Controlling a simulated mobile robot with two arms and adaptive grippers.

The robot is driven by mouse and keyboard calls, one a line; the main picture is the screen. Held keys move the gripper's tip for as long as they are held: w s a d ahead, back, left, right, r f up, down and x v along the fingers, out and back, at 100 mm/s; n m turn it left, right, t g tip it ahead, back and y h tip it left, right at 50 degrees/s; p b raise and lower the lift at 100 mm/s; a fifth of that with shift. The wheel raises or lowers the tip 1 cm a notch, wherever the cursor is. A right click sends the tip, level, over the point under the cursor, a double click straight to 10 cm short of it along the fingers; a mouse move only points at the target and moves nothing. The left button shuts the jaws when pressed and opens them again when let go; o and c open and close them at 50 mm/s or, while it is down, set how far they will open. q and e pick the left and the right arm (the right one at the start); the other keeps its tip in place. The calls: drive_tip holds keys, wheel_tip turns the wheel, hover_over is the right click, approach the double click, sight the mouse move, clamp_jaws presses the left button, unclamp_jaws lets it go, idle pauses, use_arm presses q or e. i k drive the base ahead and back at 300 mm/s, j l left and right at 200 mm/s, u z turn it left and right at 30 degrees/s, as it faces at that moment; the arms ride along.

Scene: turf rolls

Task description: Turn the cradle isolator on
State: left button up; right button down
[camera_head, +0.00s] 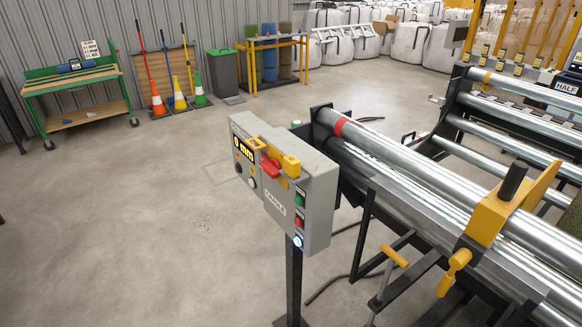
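A grey control box (318,205) labelled CRADLE stands on a dark post in the middle of the camera_head view. A red rotary handle (270,166), which looks like the isolator, sits on a yellow plate (290,164) at the box's upper face. I cannot tell for certain which position the handle points to. A green button (299,200), a red button (299,222) and a bluish-white lit button (298,241) run down the box's right part. Neither of my grippers is in view.
A cradle with long metal rollers (420,200) and a yellow clamp part (490,215) stands directly right of the box. The concrete floor left of the box is open. A green workbench (72,75), traffic cones (158,101) and bins (224,70) stand along the back wall.

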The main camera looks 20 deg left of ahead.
sight(272, 167)
drive_tip(key=i+j+z, duration=0.1)
drive_tip(key=j, duration=0.6)
drive_tip(key=i+j+z, duration=0.15)
drive_tip(key=j, duration=0.55)
drive_tip(key=i+j+z, duration=0.1)
drive_tip(key=j, duration=0.65)
